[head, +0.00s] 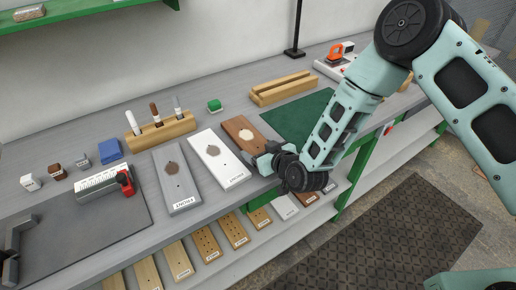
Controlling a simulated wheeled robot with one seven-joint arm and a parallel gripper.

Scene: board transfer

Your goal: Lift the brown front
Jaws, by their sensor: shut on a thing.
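The brown front (249,148) is a flat brown board with a pale oval patch. It lies on the grey bench, right of the white front (226,172) and the grey front (178,192), which bear darker patches and labels. My gripper (262,157) is at the brown front's near right end, shut on it. The fingertips are small here and the wrist partly hides that end. I cannot tell whether the board is clear of the bench.
A green mat (296,115) lies right of the brown front, partly behind my arm. A wooden holder (160,133) with upright markers stands behind the fronts. A grooved wooden block (284,87) is farther back. More boards (207,244) lie on a lower shelf.

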